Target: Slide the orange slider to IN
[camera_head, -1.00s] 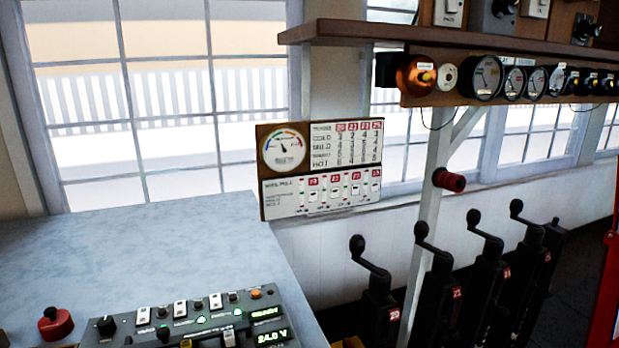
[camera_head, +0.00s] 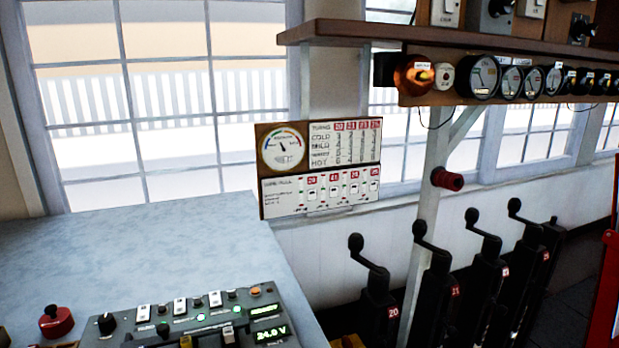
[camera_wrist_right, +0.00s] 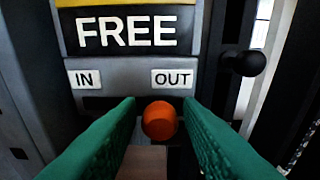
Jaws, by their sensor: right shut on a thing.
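The orange slider (camera_wrist_right: 160,120) shows as a round orange knob in the right wrist view. It sits below the IN label (camera_wrist_right: 86,78) and the OUT label (camera_wrist_right: 173,78), under the left part of OUT and nearer to OUT than to IN. My right gripper (camera_wrist_right: 160,118) has its two green fingers on either side of the knob and is shut on it. The fingers hide part of the dark slot (camera_wrist_right: 105,102) behind it. A sign reading FREE (camera_wrist_right: 127,31) is above the labels. The slider and both grippers are not seen in the head view.
A black round knob (camera_wrist_right: 246,63) sticks out right of the panel. In the head view, several black crank levers (camera_head: 432,285) stand at the lower right below a shelf with gauges (camera_head: 483,76). A grey desk (camera_head: 150,245) with a control box (camera_head: 190,320) is at the left.

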